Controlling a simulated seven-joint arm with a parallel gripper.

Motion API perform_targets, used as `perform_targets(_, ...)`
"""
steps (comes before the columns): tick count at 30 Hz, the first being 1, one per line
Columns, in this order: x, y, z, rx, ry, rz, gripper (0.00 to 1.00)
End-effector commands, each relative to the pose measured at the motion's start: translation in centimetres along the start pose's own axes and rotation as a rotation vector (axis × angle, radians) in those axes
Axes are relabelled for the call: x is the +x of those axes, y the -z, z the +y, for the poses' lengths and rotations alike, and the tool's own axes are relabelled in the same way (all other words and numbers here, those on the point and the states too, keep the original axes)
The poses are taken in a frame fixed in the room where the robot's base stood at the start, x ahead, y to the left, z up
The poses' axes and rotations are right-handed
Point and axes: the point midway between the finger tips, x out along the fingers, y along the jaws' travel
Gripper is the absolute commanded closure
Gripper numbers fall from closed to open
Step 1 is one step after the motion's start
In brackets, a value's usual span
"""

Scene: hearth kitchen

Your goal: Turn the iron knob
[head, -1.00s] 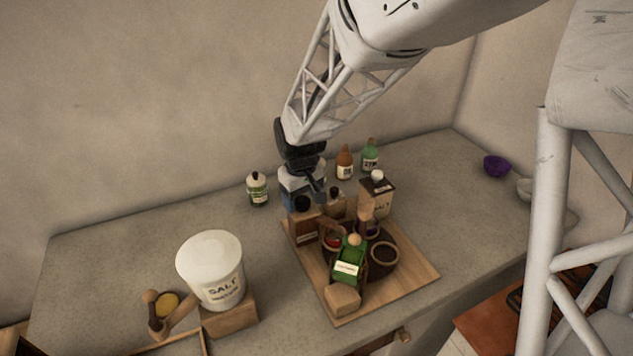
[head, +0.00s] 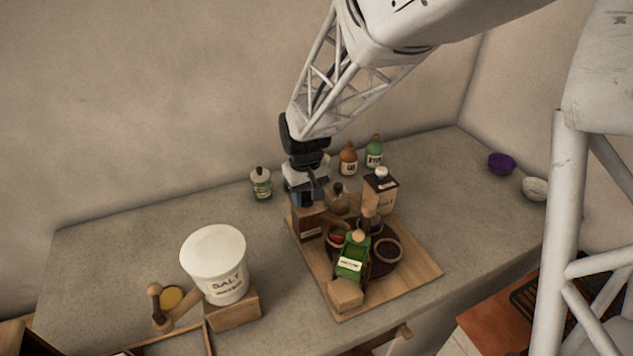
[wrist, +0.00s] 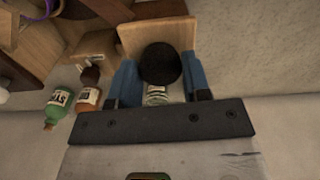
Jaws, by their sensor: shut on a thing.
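The iron knob (wrist: 160,64) is a dark, round ball in the wrist view, in front of a light wooden surface. My gripper (wrist: 161,82) has its two blue fingers on either side of the knob and is shut on it. In the head view my gripper (head: 307,197) points down at a brown labelled box (head: 309,223) on the wooden board (head: 415,262). The knob is hidden there behind the gripper. I cannot tell how far the knob is turned.
A carton (head: 380,194), a green labelled container (head: 352,260) and small bowls (head: 387,250) crowd the board. Bottles (head: 348,160) stand behind, and another bottle (head: 261,184) is left of the gripper. A salt tub (head: 214,265) is at front left.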

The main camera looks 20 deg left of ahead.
Motion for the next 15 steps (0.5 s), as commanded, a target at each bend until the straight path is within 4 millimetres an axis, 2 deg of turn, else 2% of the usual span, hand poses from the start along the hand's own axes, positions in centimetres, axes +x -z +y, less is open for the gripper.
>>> perform_targets(15,-0.03,-0.03,-0.05,0.440,0.000,0.000,0.80)
